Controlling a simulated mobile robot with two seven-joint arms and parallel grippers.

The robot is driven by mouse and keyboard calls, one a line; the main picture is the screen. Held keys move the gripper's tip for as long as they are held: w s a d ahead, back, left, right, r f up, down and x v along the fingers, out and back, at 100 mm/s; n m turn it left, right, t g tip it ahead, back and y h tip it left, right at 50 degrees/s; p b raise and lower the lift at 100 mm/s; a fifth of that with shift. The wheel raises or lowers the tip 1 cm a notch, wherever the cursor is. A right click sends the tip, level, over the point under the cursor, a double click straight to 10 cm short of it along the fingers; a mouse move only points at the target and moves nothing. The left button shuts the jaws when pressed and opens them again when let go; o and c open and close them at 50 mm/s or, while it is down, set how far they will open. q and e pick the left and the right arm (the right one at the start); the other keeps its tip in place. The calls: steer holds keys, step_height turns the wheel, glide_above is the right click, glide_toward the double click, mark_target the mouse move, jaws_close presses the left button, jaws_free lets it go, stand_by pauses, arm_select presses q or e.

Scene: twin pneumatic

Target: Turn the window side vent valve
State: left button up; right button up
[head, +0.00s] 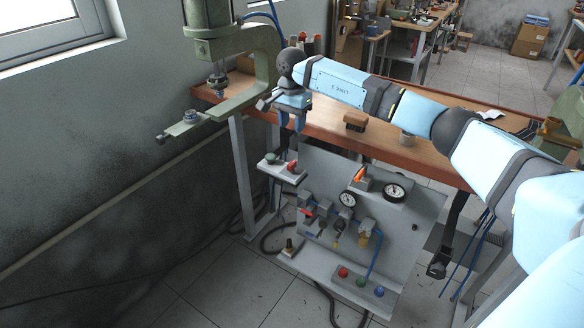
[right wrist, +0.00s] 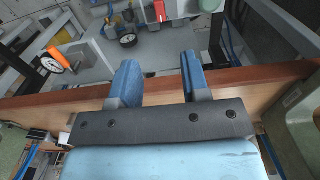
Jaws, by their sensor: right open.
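A grey pneumatic panel (head: 410,245) leans below the bench's front edge. A red-handled fitting (head: 306,211) sits on its left, the window side, and an orange-handled one (head: 360,174) near its top, beside a dial gauge (head: 397,192). I cannot tell for sure which is the vent valve. My right gripper (head: 291,124) is open and empty, pointing down above the panel's left end, apart from every fitting. In the right wrist view, its blue fingers (right wrist: 160,70) are spread, with an orange handle (right wrist: 55,52) to the left beyond them. My left gripper is not in view.
A green press (head: 265,60) stands left of my right gripper. The wooden bench (head: 320,125) carries a brush (head: 355,121). A small shelf with red and green buttons (head: 283,170) juts out below the gripper. Blue hoses and coloured buttons (head: 360,282) are lower on the panel.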

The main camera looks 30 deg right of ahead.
mark_target(292, 163)
step_height(292, 163, down, 14)
steer(key=shift+r+b, duration=0.15)
steer(key=shift+b, duration=0.35)
jaws_close()
